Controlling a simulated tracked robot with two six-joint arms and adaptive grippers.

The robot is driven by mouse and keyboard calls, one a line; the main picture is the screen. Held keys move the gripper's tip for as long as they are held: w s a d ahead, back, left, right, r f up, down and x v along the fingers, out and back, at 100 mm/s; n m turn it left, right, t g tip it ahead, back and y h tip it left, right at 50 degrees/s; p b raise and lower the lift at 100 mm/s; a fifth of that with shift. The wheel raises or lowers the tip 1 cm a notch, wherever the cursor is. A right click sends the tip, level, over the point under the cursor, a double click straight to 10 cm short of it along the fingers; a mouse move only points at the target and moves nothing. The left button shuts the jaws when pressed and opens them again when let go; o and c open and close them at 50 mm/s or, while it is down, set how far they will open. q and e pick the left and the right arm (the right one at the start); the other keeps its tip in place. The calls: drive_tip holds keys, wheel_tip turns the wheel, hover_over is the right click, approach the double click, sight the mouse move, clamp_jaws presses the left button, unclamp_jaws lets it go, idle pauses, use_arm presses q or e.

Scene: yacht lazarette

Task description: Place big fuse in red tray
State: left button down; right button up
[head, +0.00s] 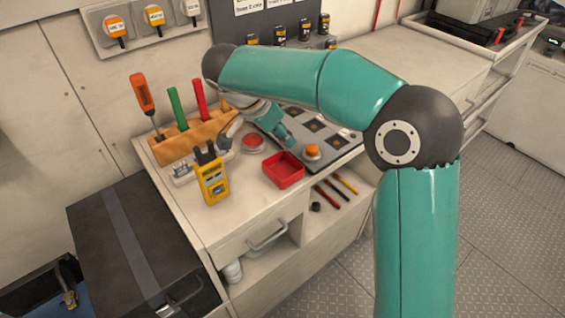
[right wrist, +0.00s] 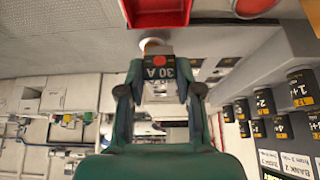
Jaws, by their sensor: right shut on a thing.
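My right gripper (head: 287,140) reaches down over the counter behind the red tray. In the right wrist view the right gripper (right wrist: 158,82) is shut on a dark fuse (right wrist: 160,70) labelled 30 A with a red dot, held between its fingertips. I cannot make out the fuse in the head view. The red tray (head: 283,182) is an open square dish at the counter's front; its floor looks empty. It also shows at the top edge of the right wrist view (right wrist: 157,18). My left gripper is not in view.
An orange knob (head: 312,150) stands right of the tray. A yellow meter (head: 212,182) stands to its left, with a tool rack (head: 190,137) behind. A red round piece (head: 252,141) lies behind the tray. Several black batteries (head: 305,30) stand at the back.

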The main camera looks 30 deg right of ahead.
wheel_tip(320, 180, down, 9)
drive_tip(key=shift+r, duration=0.2)
idle(0.3)
drive_tip(key=o, duration=0.6)
drive_tip(key=shift+c, duration=0.2)
drive_tip(key=shift+r, duration=0.1)
drive_tip(key=v, duration=1.2)
